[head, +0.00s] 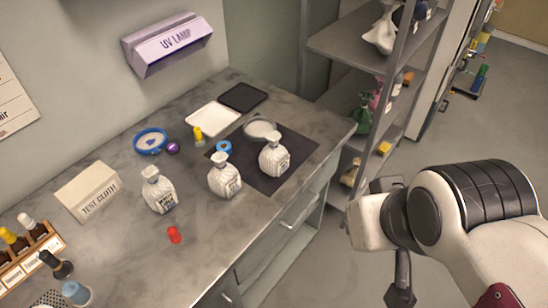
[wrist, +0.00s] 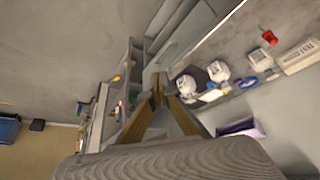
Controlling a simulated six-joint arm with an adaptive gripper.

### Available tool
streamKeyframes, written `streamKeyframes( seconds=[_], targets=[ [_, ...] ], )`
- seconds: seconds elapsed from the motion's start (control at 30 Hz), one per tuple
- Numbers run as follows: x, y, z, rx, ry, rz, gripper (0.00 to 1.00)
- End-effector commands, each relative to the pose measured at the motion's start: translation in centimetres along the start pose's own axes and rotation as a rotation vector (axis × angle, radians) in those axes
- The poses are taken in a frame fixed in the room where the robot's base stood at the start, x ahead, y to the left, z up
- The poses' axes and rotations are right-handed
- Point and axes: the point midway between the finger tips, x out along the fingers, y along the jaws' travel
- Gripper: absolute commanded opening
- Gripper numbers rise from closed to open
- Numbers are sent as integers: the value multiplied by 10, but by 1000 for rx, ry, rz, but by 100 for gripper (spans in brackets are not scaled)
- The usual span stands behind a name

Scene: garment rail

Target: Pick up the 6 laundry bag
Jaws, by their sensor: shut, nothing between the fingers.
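Three white tied bags with dark print stand upright on the counter: a left one (head: 159,190), a middle one (head: 224,176) and a right one (head: 274,155) on a dark mat. The print is too small to read, so I cannot tell which is number 6. They also show small in the wrist view, including one bag (wrist: 218,71). My gripper (wrist: 158,84) is shut and empty. In the head view it hangs at the lower right, over the floor, well away from the bags and the counter.
The grey counter (head: 110,250) holds a red cap (head: 174,235), a test cloth box (head: 88,190), a blue-rimmed dish (head: 150,141), a white tray (head: 212,118) and a bottle rack (head: 30,250). A shelf unit (head: 345,45) with coloured bags stands behind. A UV lamp (head: 168,43) hangs above.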

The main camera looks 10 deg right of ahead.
Motion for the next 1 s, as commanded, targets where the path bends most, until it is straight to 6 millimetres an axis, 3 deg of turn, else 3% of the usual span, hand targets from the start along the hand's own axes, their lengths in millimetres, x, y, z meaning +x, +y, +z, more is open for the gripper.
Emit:
streamKeyframes(
  seconds=[0.23, 0.37, 0.4, 0.77, 1.0],
  targets=[
    [0, 0, 0, 0, 0, 0, 0],
    [0, 0, 0, 0, 0, 0, 34],
    [0, 0, 0, 0, 0, 0, 35],
    [0, 1, -1, 0, 2, 2, 35],
    [7, 13, -25, -9, 39, 43, 35]
  ],
)
